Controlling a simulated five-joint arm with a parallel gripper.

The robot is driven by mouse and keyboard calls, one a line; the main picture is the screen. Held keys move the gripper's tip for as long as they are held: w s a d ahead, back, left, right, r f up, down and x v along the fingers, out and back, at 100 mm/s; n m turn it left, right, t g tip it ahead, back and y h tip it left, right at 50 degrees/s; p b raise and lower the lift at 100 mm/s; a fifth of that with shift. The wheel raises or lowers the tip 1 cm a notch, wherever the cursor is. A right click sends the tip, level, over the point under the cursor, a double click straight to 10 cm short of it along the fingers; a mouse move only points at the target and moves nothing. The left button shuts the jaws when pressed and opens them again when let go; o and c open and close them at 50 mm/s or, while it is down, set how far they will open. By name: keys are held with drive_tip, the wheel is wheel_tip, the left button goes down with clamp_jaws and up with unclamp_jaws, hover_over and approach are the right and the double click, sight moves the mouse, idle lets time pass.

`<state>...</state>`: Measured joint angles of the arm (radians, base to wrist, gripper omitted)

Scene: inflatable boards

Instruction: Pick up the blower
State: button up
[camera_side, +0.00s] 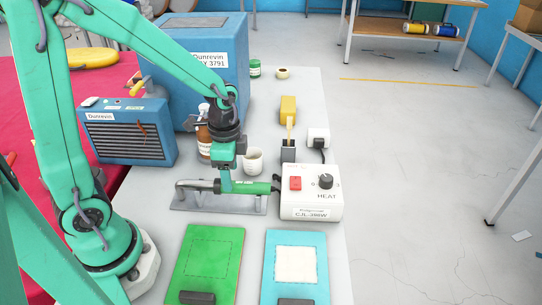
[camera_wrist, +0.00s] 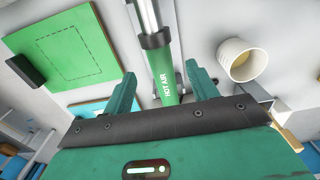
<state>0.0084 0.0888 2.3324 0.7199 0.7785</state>
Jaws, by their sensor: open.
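The blower (camera_side: 250,188) has a green handle and a metal nozzle pointing left in the side view. It lies on a grey metal stand (camera_side: 178,203) on the table. In the wrist view the blower (camera_wrist: 166,72), marked HOT AIR, runs between my two green fingers. My gripper (camera_side: 224,186) is down at the blower in the side view. In the wrist view my gripper (camera_wrist: 163,80) is open, with a finger on each side of the handle and visible gaps between. The far finger is partly hidden in the side view.
A white heat control box (camera_side: 312,208) stands right of the blower. A cup (camera_side: 253,161) and a brown bottle (camera_side: 204,140) stand close behind. A green board (camera_side: 207,262) and a blue board (camera_side: 270,270) lie in front. A large blue box (camera_side: 205,65) stands at the back.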

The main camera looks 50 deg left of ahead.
drive_tip(key=shift+f, duration=1.1)
drive_tip(key=shift+f, duration=0.1)
drive_tip(key=shift+a+f, duration=0.1)
drive_tip(key=shift+f, duration=2.4)
drive_tip(key=c, duration=1.1)
drive_tip(key=shift+o, duration=0.2)
drive_tip(key=shift+r, duration=0.15)
drive_tip(key=shift+w+r, duration=0.1)
drive_tip(key=shift+r, duration=1.25)
drive_tip(key=s+d+r, duration=0.6)
drive_tip(key=d+r, duration=0.2)
drive_tip(key=d, duration=0.2)
